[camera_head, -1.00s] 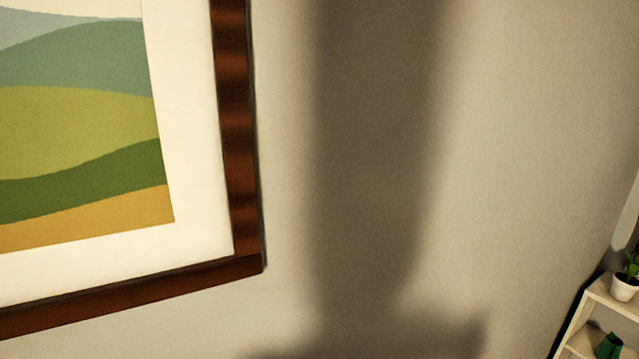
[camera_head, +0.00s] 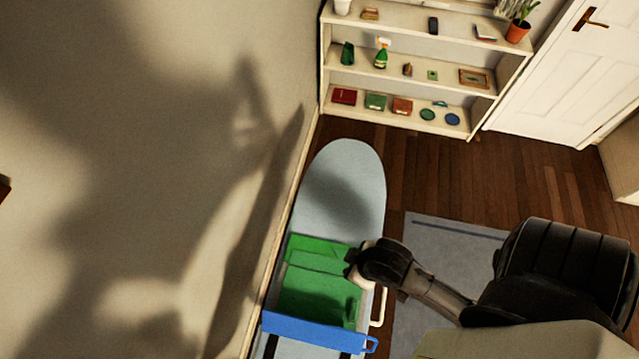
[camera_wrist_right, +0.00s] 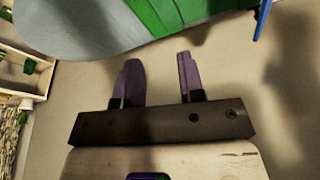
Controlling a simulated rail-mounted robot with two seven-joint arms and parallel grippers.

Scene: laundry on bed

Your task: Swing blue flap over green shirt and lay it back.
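The green shirt (camera_head: 318,295) lies on the grey-blue ironing board (camera_head: 343,180); its green also shows at the top of the right wrist view (camera_wrist_right: 165,12). The blue flap (camera_head: 310,332) lies across the board at the shirt's near end, with a small blue loop at its right end. A blue edge (camera_wrist_right: 263,18) shows at the upper right of the wrist view. My right gripper (camera_head: 354,268) is by the shirt's right edge in the head view. In the wrist view its two fingers (camera_wrist_right: 158,65) are apart with nothing between them. My left gripper is out of view.
A wall (camera_head: 130,150) runs close along the board's left side. A white shelf (camera_head: 420,55) with small items stands beyond the board's far end, beside a white door (camera_head: 560,75). A cream loop (camera_head: 378,306) sticks out on the board's right side. A grey rug (camera_head: 455,240) lies to the right.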

